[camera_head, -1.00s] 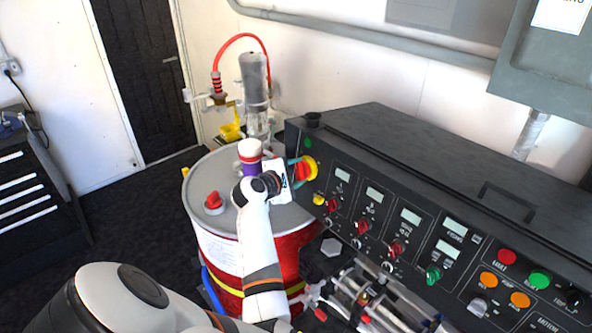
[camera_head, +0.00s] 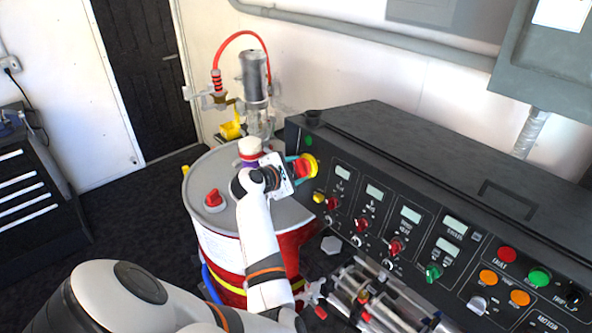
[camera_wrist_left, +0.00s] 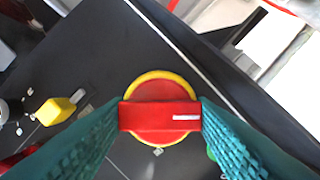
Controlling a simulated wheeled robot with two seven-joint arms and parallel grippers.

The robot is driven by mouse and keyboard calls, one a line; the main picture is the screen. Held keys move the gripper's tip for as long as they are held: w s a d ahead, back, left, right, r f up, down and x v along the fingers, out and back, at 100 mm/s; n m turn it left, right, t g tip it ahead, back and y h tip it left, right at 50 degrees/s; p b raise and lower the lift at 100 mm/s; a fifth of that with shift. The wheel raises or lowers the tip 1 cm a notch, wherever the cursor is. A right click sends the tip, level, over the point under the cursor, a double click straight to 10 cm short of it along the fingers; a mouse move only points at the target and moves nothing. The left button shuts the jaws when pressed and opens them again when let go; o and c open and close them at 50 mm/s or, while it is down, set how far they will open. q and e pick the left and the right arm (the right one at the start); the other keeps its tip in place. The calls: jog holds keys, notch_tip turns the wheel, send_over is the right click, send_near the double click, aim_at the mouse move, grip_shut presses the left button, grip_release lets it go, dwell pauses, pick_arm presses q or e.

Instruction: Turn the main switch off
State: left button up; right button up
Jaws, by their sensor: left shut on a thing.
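The main switch is a red rotary knob on a yellow round plate (camera_wrist_left: 160,78), at the left end of the black control panel. In the left wrist view its red handle bar (camera_wrist_left: 150,117) lies across the picture, with a white mark near its right end. In the head view the switch (camera_head: 310,166) shows just beyond my left gripper (camera_head: 299,171). My left gripper's teal fingers (camera_wrist_left: 160,118) are shut on the two ends of the red handle bar. My right gripper is not in view.
The black control panel (camera_head: 430,170) carries displays, small knobs and coloured buttons to the right of the switch. A yellow knob (camera_wrist_left: 55,110) sits near it. A drum with a grey lid (camera_head: 212,165) stands beneath my left arm. Pipes and valves (camera_head: 375,300) lie below the panel.

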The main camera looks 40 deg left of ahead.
pick_arm(q)
jog(key=o, duration=1)
jog(key=shift+f, duration=0.1)
jog(key=shift+s, duration=0.1)
jog(key=b+v, duration=0.3)
jog(key=v, duration=0.9)
